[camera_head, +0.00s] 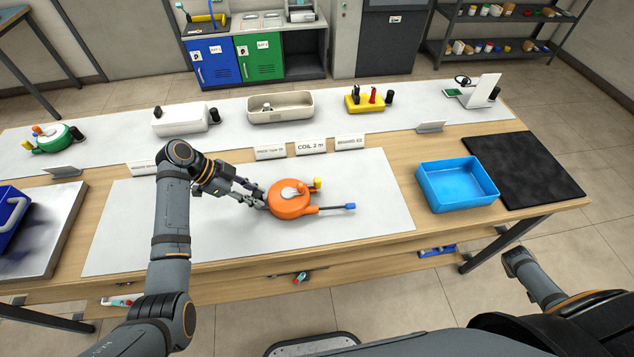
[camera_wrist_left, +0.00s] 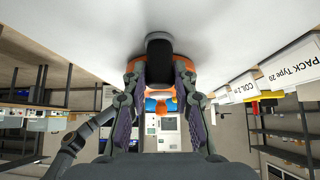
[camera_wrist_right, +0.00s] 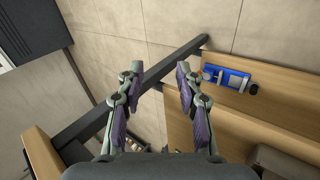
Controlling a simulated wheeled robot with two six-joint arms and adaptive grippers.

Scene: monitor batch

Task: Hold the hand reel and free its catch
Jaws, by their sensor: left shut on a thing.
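The hand reel (camera_head: 287,206) is an orange disc with a grey hub, lying on the white mat. A yellow knob (camera_head: 317,183) stands at its right edge, and an arm with a blue end (camera_head: 349,206) sticks out to the right. I cannot tell which part is the catch. My left gripper (camera_head: 259,199) is at the reel's left side, shut on its black grip. The left wrist view shows the black grip (camera_wrist_left: 158,60) between the fingers, with orange behind it. My right gripper (camera_wrist_right: 158,80) is open and empty, away from the reel, over the floor and table edge.
A blue tray (camera_head: 458,184) and a black mat (camera_head: 524,168) are at the right. Label cards (camera_head: 310,146) stand behind the white mat (camera_head: 370,215). A green reel (camera_head: 55,138), a white box (camera_head: 180,119), a beige tray (camera_head: 281,107) and a yellow block (camera_head: 369,101) stand farther back.

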